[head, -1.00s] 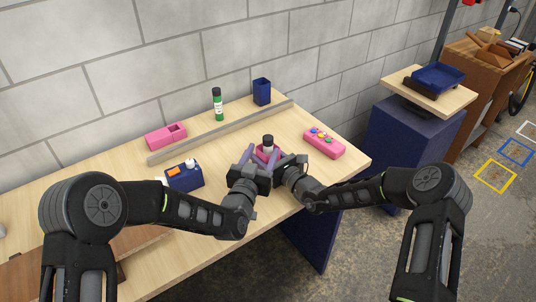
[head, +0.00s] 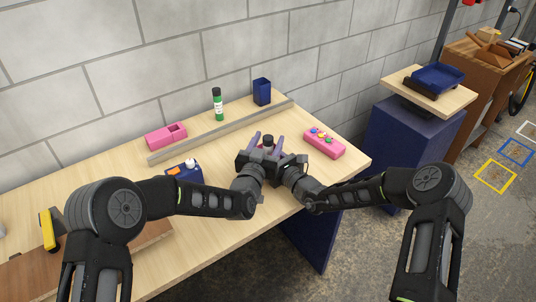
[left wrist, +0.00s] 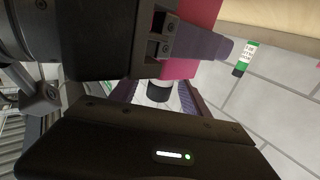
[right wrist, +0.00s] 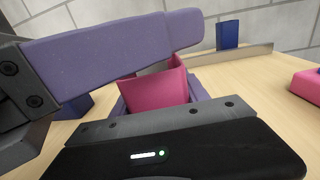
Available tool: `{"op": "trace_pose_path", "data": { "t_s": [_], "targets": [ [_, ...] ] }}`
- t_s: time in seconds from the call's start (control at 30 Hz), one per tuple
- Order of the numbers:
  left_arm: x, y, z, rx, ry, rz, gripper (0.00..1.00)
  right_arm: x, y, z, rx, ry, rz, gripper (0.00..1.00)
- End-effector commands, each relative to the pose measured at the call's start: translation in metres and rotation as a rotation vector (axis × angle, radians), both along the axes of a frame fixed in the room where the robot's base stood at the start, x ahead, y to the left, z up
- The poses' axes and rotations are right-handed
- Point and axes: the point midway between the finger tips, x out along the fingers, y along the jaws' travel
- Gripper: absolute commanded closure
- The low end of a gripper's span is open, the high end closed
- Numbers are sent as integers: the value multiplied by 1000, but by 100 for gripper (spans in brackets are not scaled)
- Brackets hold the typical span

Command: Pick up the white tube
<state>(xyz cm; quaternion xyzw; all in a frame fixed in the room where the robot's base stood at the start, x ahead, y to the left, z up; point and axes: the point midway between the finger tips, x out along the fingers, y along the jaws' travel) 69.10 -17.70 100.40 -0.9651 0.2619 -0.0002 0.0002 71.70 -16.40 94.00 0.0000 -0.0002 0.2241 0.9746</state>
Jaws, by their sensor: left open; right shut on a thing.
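The white tube with a black cap (head: 268,141) stands in a pink holder near the table's front edge. In the left wrist view the tube's black-capped end (left wrist: 158,93) shows beside the pink holder (left wrist: 182,68), between my left fingers. My left gripper (head: 268,137) is open, its purple fingers on either side of the tube; the picture does not show whether they touch it. My right gripper (right wrist: 172,75) is shut on the pink holder (right wrist: 153,90). The right wrist view does not show the tube. Both grippers are close together and hide most of the holder in the head view.
A grey rail (head: 222,132) crosses the table behind. A green tube (head: 218,104), a blue cup (head: 262,92) and a pink box (head: 165,137) stand at the back. A pink button box (head: 324,144) lies right; a blue box (head: 185,173) lies left, close to my left arm.

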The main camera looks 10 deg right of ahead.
Motion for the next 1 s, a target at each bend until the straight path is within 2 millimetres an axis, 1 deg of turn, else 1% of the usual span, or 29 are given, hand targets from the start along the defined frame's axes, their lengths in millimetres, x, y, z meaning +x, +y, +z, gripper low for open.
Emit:
{"op": "trace_pose_path", "data": {
  "t_s": [0.47,1.0],
  "targets": [
    [0,0,0,0,0,0,46,0,0,-1,0,1,0,87],
    [0,0,0,0,0,0,90,0,0,-1,0,1,0,87]
  ]
}}
